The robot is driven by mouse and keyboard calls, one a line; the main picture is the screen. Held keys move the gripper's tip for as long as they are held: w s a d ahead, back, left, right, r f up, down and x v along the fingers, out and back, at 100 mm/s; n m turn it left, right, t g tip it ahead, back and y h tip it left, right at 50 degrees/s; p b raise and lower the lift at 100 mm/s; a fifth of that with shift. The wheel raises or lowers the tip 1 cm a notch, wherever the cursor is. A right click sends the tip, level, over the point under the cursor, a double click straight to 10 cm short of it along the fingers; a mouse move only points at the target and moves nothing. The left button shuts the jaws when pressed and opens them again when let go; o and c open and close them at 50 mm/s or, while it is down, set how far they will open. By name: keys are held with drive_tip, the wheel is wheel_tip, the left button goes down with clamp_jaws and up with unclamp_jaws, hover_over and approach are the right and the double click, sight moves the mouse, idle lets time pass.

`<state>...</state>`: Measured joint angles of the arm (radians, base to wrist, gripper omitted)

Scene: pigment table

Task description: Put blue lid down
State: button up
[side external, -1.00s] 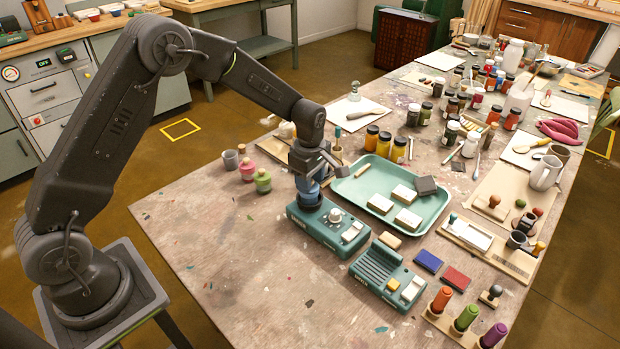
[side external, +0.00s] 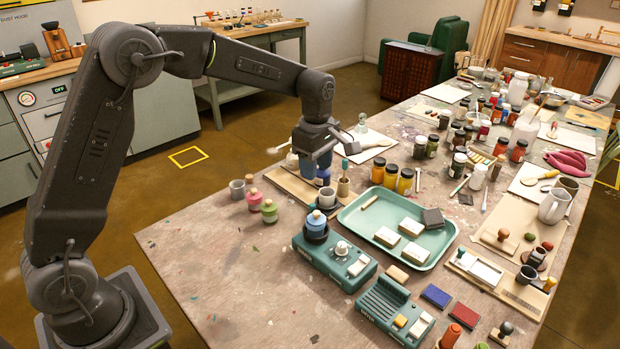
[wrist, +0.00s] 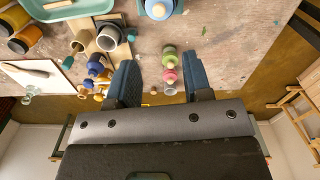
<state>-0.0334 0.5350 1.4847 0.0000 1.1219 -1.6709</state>
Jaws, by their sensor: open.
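The blue lid (side external: 316,217) with its pale knob sits in the dark round holder on the teal device (side external: 325,262). It also shows at the top edge of the wrist view (wrist: 158,8), partly cut off. My gripper (side external: 322,178) is raised above and behind the lid, apart from it. In the wrist view its two blue fingers (wrist: 165,70) are spread wide with nothing held between them.
A pink jar (side external: 254,200) and a green jar (side external: 269,211) stand left of the device. A grey cup (side external: 328,197) stands below my gripper. The teal tray (side external: 436,250) holds pale blocks at right. The front left tabletop is clear.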

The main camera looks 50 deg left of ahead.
drive_tip(key=s+d+r+m+t, duration=0.1)
drive_tip(key=s+r+m+t, duration=0.2)
drive_tip(key=s+r+m, duration=0.75)
drive_tip(key=s+m+t, duration=0.2)
drive_tip(key=s+m, duration=0.6)
drive_tip(key=s, duration=0.9)
drive_tip(key=shift+s+d+f, duration=0.15)
drive_tip(key=shift+d+f, duration=0.05)
drive_tip(key=shift+d, duration=0.15)
drive_tip(key=shift+o, duration=0.8)
drive_tip(key=shift+s+f+m+t, duration=0.15)
drive_tip(key=shift+s+m+t, duration=0.15)
drive_tip(key=shift+m, duration=0.15)
drive_tip(key=shift+o, duration=1.3)
drive_tip(key=shift+s, duration=0.1)
